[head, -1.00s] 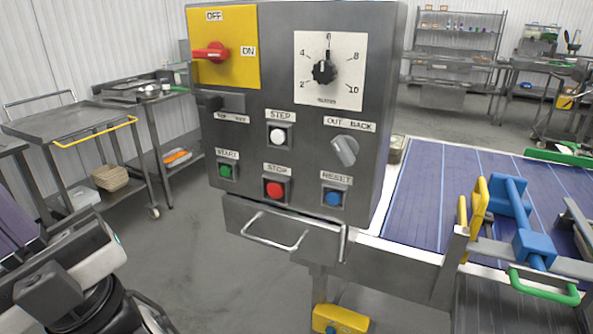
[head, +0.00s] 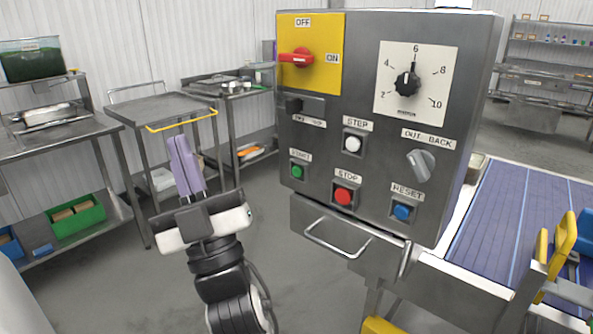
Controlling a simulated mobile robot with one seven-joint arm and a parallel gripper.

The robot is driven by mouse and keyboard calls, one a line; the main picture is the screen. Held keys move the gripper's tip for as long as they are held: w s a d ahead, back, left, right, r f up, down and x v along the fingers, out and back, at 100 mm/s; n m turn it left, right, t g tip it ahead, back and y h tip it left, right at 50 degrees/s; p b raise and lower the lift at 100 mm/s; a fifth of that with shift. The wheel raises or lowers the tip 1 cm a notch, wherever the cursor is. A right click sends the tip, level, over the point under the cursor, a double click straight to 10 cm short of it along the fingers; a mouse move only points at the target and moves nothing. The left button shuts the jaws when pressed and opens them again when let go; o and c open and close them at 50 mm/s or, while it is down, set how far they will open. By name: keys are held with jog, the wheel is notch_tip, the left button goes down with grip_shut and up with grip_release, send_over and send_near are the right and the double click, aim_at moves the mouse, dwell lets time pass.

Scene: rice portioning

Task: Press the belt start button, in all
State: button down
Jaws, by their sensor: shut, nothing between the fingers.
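The green START button (head: 297,172) sits at the lower left of the grey control panel (head: 325,215), under a small label. The red STOP button (head: 343,196) and blue RESET button (head: 402,212) are to its right, and the white STEP button (head: 352,144) is above STOP. My gripper (head: 181,140) is left of the panel with its purple fingers pointing up and away. The fingers are together, with nothing between them. It is apart from the panel and touches no button.
A red rotary switch (head: 296,58) on a yellow plate and a black dial (head: 406,84) are on the panel's upper part. A drawer-like handle (head: 338,243) juts out below. The belt (head: 515,215) is at right. A steel cart (head: 165,108) stands behind my gripper.

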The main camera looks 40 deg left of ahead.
aim_at(298, 171)
jog(key=w+a+f+m+t+h, duration=0.3)
jog(key=w+f+m+t+h, duration=0.4)
jog(key=w+f+h, duration=0.7)
jog(key=shift+w+f+h+p, duration=0.4)
jog(key=shift+w+f, duration=0.2)
jog(key=shift+f, duration=0.25)
jog(key=w, duration=0.8)
jog(key=shift+w+d, duration=0.3)
jog(key=shift+w, duration=0.05)
jog(key=shift+w, duration=0.1)
dwell(0.3)
jog(key=shift+w, duration=0.35)
